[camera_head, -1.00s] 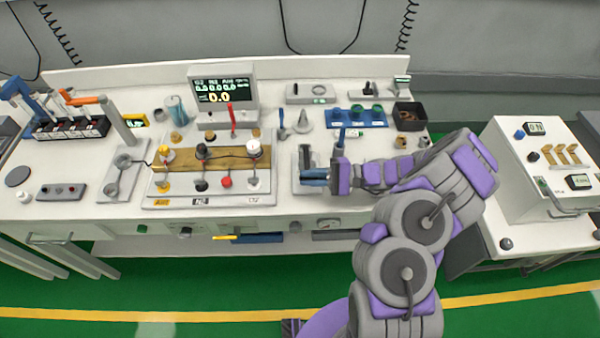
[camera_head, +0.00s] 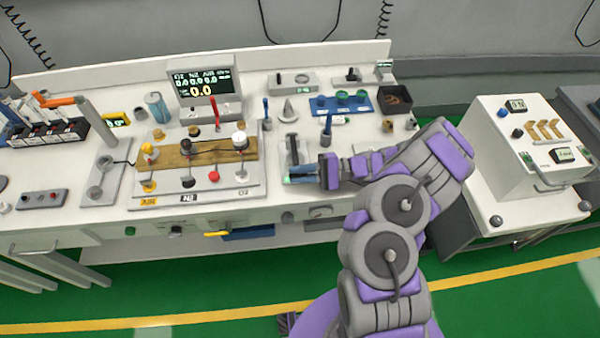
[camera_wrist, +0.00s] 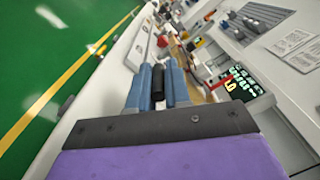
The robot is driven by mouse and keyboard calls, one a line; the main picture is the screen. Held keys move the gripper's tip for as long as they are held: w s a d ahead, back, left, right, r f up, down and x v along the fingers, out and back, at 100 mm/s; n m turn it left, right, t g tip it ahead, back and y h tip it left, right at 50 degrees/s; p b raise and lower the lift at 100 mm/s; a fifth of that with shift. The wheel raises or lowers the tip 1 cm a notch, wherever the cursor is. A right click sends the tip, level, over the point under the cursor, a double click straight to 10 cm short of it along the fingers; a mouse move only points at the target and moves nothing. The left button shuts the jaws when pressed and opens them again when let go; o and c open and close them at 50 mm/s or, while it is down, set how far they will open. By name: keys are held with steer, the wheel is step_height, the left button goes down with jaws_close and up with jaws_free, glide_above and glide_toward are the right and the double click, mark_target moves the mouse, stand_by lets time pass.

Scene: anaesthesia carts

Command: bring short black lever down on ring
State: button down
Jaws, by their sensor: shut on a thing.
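My gripper (camera_head: 302,174) is over the front right of the white bench, at a small pale base plate (camera_head: 293,164) with a dark upright part. In the wrist view my gripper (camera_wrist: 158,72) has its blue fingers closed on either side of a short black cylinder, the black lever (camera_wrist: 157,90). The lever lies along the fingers between them. In the head view I cannot make the lever out apart from the fingers. I cannot pick out the ring in either view; my gripper and wrist cover part of the plate.
A gas panel (camera_head: 215,194) with valves stands left of my gripper, below a display (camera_head: 199,87). A black bin (camera_head: 395,98) is at the back right. A separate white cart (camera_head: 515,150) stands right.

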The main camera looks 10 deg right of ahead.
steer(key=c, duration=1.1)
jaws_free()
steer(key=shift+f, duration=0.25)
steer(key=shift+r, duration=0.15)
steer(key=shift+r, duration=0.25)
step_height(320, 180, up, 3)
steer(key=shift+w+f+p, duration=0.1)
steer(key=shift+w+p, duration=0.05)
steer(key=shift+p, duration=0.65)
steer(key=shift+s+d+r+p, duration=0.2)
steer(key=shift+s+d+p, duration=0.3)
steer(key=shift+s, duration=2.15)
steer(key=shift+s+d+r+p, duration=0.2)
steer(key=shift+s+p, duration=0.5)
steer(key=shift+s, duration=2)
steer(key=shift+s+d+r+p, duration=0.3)
steer(key=shift+s+p, duration=0.3)
steer(key=shift+s, duration=2.05)
